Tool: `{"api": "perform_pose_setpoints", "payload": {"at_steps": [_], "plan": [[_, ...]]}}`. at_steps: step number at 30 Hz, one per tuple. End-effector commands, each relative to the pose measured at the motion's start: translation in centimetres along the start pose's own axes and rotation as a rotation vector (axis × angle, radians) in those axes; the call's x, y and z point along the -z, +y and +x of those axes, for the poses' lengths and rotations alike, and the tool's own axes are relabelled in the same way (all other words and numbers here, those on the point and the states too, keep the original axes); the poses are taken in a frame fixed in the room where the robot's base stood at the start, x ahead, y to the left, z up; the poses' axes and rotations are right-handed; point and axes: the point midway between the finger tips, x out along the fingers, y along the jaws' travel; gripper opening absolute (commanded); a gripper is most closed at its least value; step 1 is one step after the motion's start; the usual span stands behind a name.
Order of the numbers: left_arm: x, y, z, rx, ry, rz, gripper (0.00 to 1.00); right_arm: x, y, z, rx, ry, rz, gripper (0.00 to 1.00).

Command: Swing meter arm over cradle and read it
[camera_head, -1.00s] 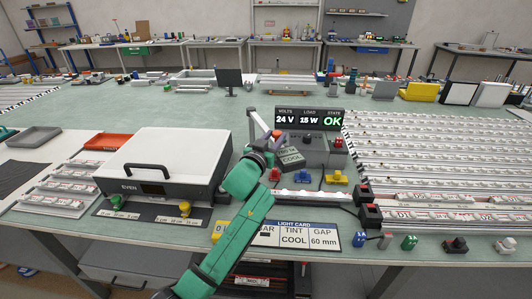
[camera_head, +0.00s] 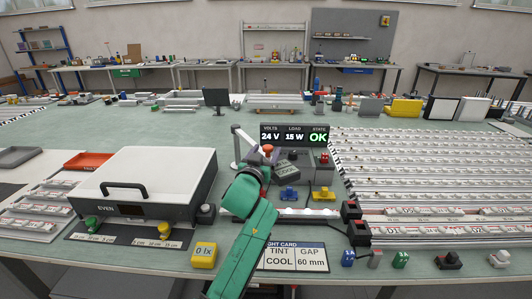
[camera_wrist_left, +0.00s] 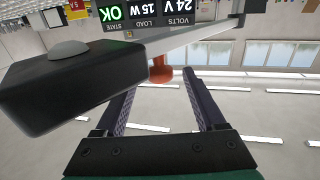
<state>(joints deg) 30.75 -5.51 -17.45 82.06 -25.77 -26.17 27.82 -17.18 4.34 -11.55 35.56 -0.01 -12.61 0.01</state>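The meter arm is a pale grey jointed arm (camera_head: 246,138) on a post left of the display, with an orange-red knob (camera_head: 267,149). My left gripper (camera_head: 264,157) is at this knob. In the left wrist view its two dark fingers (camera_wrist_left: 160,88) are open, with the knob (camera_wrist_left: 160,70) between them, gaps showing on both sides. A black box with a pale dome (camera_wrist_left: 68,50) fills that view's left. The lit white strip (camera_head: 308,212) lies behind the light card, partly hidden by my arm; cradle details are unclear. A yellow block (camera_head: 204,254) reads 0 lx. My right gripper is out of view.
The display (camera_head: 295,135) reads 24 V, 15 W, OK. A dark COOL block (camera_head: 287,170) and blue (camera_head: 289,194) and yellow (camera_head: 323,194) pieces stand close by. A white EVEN box (camera_head: 150,180) is left; strip rows (camera_head: 430,165) fill the right.

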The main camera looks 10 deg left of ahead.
Motion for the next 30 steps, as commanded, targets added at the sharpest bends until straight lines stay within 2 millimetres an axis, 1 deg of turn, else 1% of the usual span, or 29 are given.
{"api": "perform_pose_setpoints", "payload": {"at_steps": [5, 8, 11, 14, 21, 24, 27, 30], "plan": [[0.0, 0.0, -0.2, 0.001, 0.001, 0.0, 0.72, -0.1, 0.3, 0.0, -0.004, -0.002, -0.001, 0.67], [-0.1, -0.1, -1.1, 0.002, 0.001, 0.001, 0.72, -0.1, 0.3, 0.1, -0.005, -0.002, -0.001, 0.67], [-0.1, 0.0, -2.8, 0.0, 0.001, 0.001, 0.72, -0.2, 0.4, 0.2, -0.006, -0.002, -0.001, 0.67], [-0.2, 0.0, -5.0, 0.0, 0.001, 0.0, 0.72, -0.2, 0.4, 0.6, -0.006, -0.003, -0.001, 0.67], [-0.4, 0.0, -10.7, -0.001, -0.001, 0.0, 0.72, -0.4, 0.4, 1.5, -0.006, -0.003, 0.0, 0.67], [-0.3, 0.1, -12.8, -0.001, -0.001, 0.0, 0.72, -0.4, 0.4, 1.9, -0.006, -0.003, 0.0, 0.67], [-0.2, 0.1, -14.1, -0.001, 0.0, 0.001, 0.72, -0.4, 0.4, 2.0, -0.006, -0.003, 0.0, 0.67], [-0.1, 0.0, -14.6, 0.0, -0.001, 0.001, 0.72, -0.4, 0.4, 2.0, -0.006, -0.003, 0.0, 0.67]]}}
